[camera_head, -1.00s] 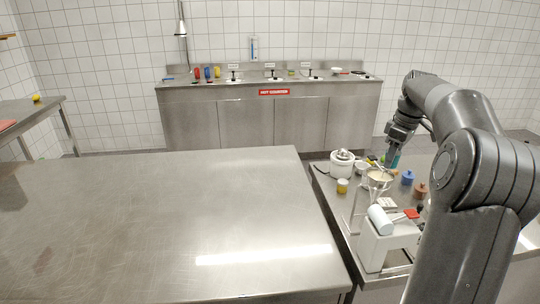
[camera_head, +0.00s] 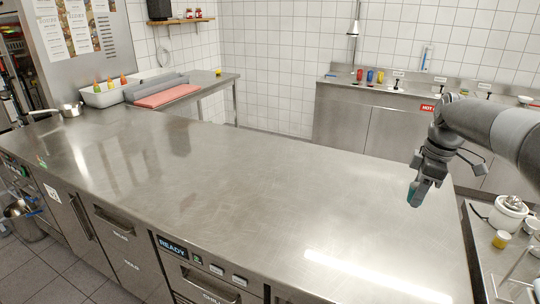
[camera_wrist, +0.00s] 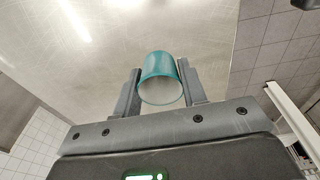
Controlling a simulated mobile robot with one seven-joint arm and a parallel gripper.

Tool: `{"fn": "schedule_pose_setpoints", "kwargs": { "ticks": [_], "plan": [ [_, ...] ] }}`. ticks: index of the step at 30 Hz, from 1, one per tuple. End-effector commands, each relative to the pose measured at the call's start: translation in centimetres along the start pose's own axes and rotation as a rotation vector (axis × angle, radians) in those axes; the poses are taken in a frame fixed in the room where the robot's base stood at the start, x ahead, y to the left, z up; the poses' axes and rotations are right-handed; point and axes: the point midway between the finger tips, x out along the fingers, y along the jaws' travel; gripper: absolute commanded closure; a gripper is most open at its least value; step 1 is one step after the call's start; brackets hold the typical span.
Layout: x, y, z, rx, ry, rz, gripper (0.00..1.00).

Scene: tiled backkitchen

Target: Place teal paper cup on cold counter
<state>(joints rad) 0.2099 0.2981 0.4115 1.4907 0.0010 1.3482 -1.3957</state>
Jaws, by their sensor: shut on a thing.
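The teal paper cup (camera_wrist: 160,68) is held between the two fingers of my gripper (camera_wrist: 160,90) in the wrist view; its pale inside shows toward the camera. In the head view my gripper (camera_head: 423,190) is at the right, with the teal cup (camera_head: 415,194) at its tips, seemingly above the right part of the large steel counter. The counter top (camera_head: 220,185) stretches from the left to the lower right. A small display on its front reads READY, and a drawer is marked CHILL. I cannot tell the exact height of the cup above the steel.
A pan (camera_head: 70,109), a white bin with bottles (camera_head: 105,95) and a red board (camera_head: 168,96) are at the far left. A white pot (camera_head: 508,213) and a yellow cup (camera_head: 501,239) stand on the side table at right. The counter's middle is bare.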

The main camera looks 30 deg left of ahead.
Motion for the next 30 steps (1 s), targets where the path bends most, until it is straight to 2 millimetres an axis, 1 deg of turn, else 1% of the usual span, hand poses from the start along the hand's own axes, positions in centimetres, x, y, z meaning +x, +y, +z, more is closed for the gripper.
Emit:
{"fn": "schedule_pose_setpoints", "kwargs": {
  "ticks": [1, 9, 12, 15, 20, 23, 26, 30],
  "plan": [
    [1.3, 0.0, 0.5, 0.007, -0.001, -0.007, 0.85],
    [7.1, -0.1, 1.2, 0.008, 0.000, -0.007, 0.85],
    [9.0, 0.0, 1.5, 0.008, 0.000, -0.006, 0.85],
    [9.8, 0.0, 1.6, 0.008, 0.000, -0.003, 0.85],
    [10.2, 0.0, 1.4, 0.007, 0.000, -0.003, 0.85],
    [10.9, 0.3, 0.5, 0.005, 0.000, -0.005, 0.85],
    [12.4, 0.7, -1.3, 0.003, 0.001, -0.006, 0.85],
    [14.8, 1.5, -4.3, 0.003, 0.000, -0.006, 0.85]
  ]
}}
